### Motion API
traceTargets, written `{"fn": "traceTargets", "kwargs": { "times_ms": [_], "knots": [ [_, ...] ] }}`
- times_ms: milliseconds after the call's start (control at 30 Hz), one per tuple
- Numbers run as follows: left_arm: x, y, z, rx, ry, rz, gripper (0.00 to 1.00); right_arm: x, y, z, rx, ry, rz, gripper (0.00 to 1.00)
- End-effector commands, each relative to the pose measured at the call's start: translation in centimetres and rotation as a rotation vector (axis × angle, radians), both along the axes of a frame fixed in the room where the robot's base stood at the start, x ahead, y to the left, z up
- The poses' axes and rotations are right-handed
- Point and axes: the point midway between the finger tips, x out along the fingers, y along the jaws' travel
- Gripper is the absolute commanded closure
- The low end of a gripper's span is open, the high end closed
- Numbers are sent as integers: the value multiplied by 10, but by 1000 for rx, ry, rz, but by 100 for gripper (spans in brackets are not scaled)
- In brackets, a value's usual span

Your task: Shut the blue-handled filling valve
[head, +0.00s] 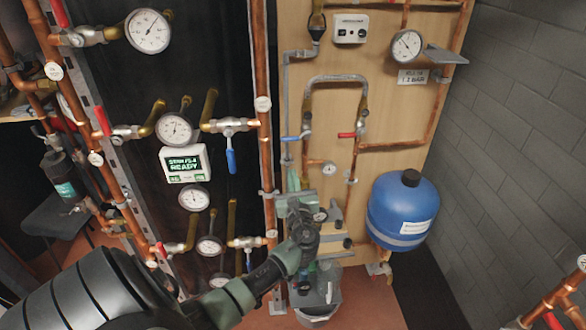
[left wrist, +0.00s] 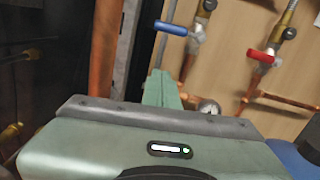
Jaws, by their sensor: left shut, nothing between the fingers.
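The valve with a blue lever handle (head: 291,138) is on the wooden board, on the left leg of a grey hose loop. Its handle points left, roughly crosswise to the upright pipe. In the left wrist view the blue handle (left wrist: 170,28) is at top centre, beyond the fingertips. My left gripper (head: 293,178) is shut and empty, below the blue handle and apart from it in the head view. Its closed green fingers also show in the left wrist view (left wrist: 160,85). My right gripper is not in view.
A red-handled valve (head: 347,135) sits to the right on the same loop, with a small gauge (head: 329,169) below. Another blue handle (head: 231,160) hangs down on the dark panel. A copper pipe (head: 263,120) runs upright beside the board. A blue tank (head: 402,212) stands right.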

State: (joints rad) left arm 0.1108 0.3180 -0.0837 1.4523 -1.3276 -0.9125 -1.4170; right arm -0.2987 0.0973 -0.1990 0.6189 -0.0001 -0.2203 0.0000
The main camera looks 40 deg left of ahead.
Motion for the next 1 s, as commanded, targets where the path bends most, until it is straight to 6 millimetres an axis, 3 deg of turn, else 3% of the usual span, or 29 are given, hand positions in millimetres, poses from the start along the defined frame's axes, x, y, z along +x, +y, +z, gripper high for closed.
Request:
{"fn": "traceTargets", "kwargs": {
  "times_ms": [267,867,1000],
  "knots": [
    [-20,-23,-2,-1,1,0,100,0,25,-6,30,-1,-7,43],
    [-21,-24,-2,-1,1,0,100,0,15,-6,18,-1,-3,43],
    [-22,-26,-23,-53,11,-12,100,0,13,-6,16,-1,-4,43]
  ]
}}
